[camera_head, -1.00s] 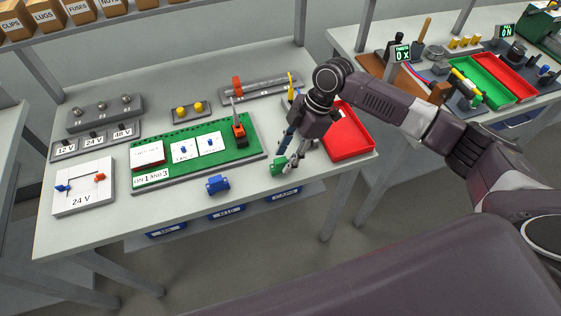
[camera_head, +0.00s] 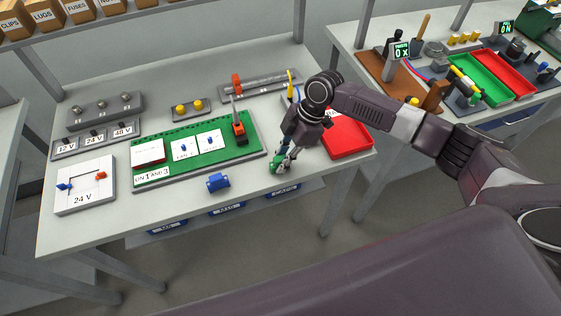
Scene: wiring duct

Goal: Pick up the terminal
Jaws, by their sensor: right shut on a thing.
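A small green terminal (camera_head: 276,167) is at the front edge of the table, right of the blue block. My right gripper (camera_head: 281,163) reaches down over it from behind and is shut on it. The fingers and wrist hide part of the terminal. I cannot tell whether it still touches the table. A similar blue block (camera_head: 217,182) lies on the table to the left, apart from the gripper. My left gripper is not in view.
A green board (camera_head: 165,181) with white cards and an orange-and-black tool (camera_head: 240,130) lies left of the gripper. A red tray (camera_head: 346,140) is close on its right. The table's front edge is near.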

